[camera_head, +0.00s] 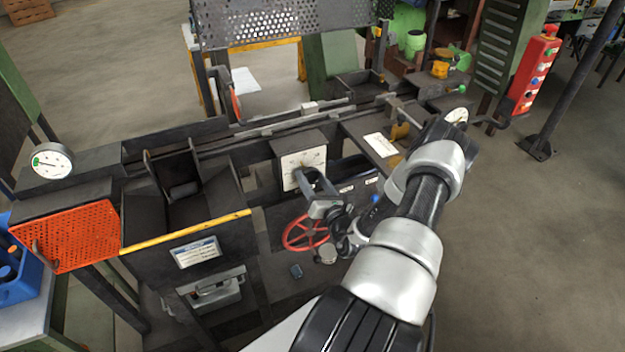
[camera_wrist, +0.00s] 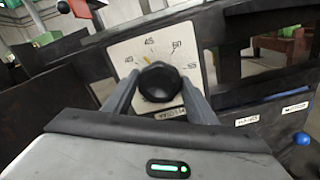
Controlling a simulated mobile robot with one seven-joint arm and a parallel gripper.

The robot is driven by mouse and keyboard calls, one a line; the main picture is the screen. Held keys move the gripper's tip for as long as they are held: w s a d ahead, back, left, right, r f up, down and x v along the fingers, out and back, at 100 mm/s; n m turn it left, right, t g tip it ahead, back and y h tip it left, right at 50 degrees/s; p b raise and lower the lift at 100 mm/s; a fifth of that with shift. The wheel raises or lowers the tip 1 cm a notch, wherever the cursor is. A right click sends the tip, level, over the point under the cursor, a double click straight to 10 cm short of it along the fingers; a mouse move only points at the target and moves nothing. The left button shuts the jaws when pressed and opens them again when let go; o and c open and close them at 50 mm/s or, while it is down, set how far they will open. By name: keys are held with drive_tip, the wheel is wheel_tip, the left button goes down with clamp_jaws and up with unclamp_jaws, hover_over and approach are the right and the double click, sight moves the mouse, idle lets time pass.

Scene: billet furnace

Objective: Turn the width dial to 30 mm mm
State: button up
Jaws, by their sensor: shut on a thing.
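The width dial is a pale square plate (camera_head: 303,160) on a dark box at the middle of the bench. It also shows in the wrist view (camera_wrist: 122,52), with numbers around its upper edge. A round black knob (camera_wrist: 160,84) sits at its centre. A small yellow mark (camera_wrist: 148,61) shows just above the knob, up and slightly left; the number it points to is too small to read surely. My gripper (camera_head: 304,181) reaches the dial from the front. In the wrist view, its two grey fingers (camera_wrist: 157,82) are on either side of the knob, shut on it.
A red handwheel (camera_head: 305,233) is below the dial. A yellow-edged dark hopper (camera_head: 188,233) and an orange mesh plate (camera_head: 68,238) are to the left. A round gauge (camera_head: 52,161) stands far left. A red button post (camera_head: 534,72) is at the right. Floor is open at right.

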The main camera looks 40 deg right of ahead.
drive_tip(key=n+b, duration=0.1)
drive_tip(key=n, duration=0.5)
drive_tip(key=shift+a+n, duration=0.1)
drive_tip(key=shift+n, duration=0.2)
drive_tip(key=n+b, duration=0.2)
drive_tip(key=n, duration=0.4)
drive_tip(key=shift+a+f, duration=0.1)
drive_tip(key=shift+f, duration=0.05)
drive_tip(key=n+b, duration=0.4)
drive_tip(key=n, duration=0.1)
drive_tip(key=shift+w+f+n, duration=0.1)
drive_tip(key=shift+n, duration=0.3)
drive_tip(key=n+b, duration=0.3)
drive_tip(key=shift+n, duration=0.3)
drive_tip(key=shift+n+b, duration=0.5)
drive_tip(key=o, duration=1.1)
drive_tip(key=shift+c, duration=0.2)
